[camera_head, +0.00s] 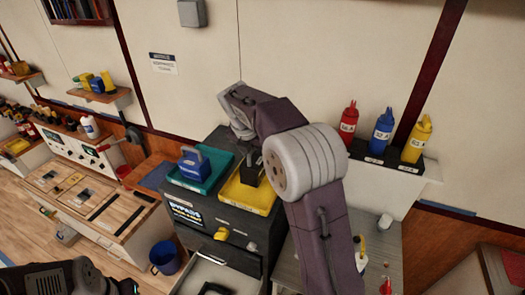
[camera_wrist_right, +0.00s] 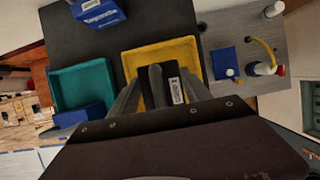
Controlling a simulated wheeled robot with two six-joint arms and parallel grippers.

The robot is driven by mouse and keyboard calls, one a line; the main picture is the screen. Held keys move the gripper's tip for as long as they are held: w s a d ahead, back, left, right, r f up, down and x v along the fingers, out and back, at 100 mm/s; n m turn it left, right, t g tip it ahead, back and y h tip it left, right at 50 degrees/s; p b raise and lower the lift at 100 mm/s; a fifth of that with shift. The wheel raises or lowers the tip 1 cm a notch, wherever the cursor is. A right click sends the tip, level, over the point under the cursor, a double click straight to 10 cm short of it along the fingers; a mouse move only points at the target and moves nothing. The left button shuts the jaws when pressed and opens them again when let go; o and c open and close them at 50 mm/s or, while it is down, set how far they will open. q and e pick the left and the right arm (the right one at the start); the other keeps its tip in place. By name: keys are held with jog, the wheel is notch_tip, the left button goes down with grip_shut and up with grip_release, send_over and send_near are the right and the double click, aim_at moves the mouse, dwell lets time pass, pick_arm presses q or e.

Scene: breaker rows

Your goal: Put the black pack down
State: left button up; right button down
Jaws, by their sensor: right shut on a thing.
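The black pack (camera_head: 249,174) is upright in or just above the yellow tray (camera_head: 258,201) on a dark cabinet. My right gripper (camera_wrist_right: 168,88) points down and is shut on the black pack (camera_wrist_right: 173,82), which shows a white label between the fingers in the wrist view. The yellow tray (camera_wrist_right: 190,50) lies around and beneath it. I cannot tell whether the pack's underside touches the tray floor. In the head view my arm covers part of the pack and gripper. My left gripper (camera_head: 118,288) is only partly in view at the lower left edge, its fingers unclear.
A blue pack with a handle (camera_head: 194,163) sits in a teal tray (camera_head: 205,186) left of the yellow one. Red, blue and yellow bottles (camera_head: 383,128) stand on a wall shelf to the right. An open drawer (camera_head: 215,275) juts out at the cabinet's front. A grey table (camera_head: 380,245) adjoins on the right.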

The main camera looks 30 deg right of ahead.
aim_at(254, 158)
jog(key=shift+r, duration=0.1)
jog(key=shift+f, duration=0.35)
jog(key=f, duration=0.3)
jog(key=shift+w+f, duration=0.25)
jog(key=shift+s, duration=0.1)
jog(key=shift+s, duration=0.1)
jog(key=shift+c, duration=2.4)
grip_release()
jog(key=shift+f, duration=0.15)
